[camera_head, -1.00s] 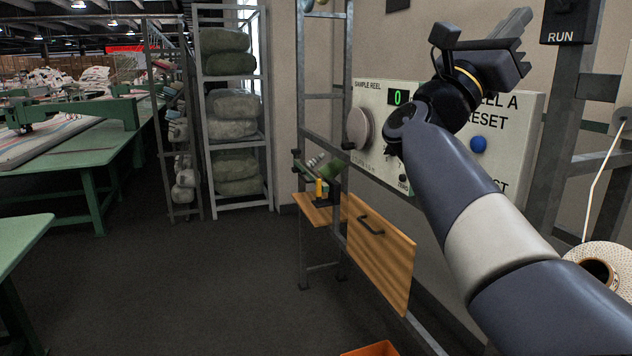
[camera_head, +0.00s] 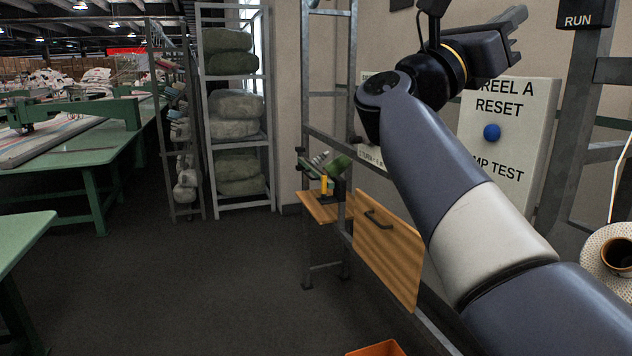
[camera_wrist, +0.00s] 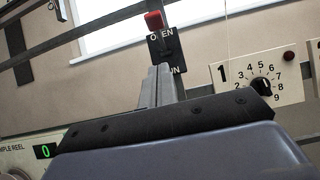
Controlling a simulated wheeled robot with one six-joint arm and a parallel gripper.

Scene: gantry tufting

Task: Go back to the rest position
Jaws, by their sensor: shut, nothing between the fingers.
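My gripper (camera_head: 515,34) is raised at the upper right of the head view, in front of the wall above the control panel. Its fingers look closed together with nothing between them. In the wrist view the gripper (camera_wrist: 162,80) points up toward a dark switch plate (camera_wrist: 166,45) with a red-tipped lever (camera_wrist: 154,20) and partly hidden lettering. My forearm hides much of the panel in the head view. The "REEL A RESET" panel (camera_head: 540,125) with a blue button (camera_head: 491,132) shows to the right of my arm.
A wooden drawer front (camera_head: 388,250) with a handle and a small shelf (camera_head: 322,207) are on the frame below. A dial plate (camera_wrist: 290,78) and a green "0" display (camera_wrist: 45,151) show in the wrist view. An orange bin (camera_head: 377,349) is at the bottom. Dark floor at left centre is clear.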

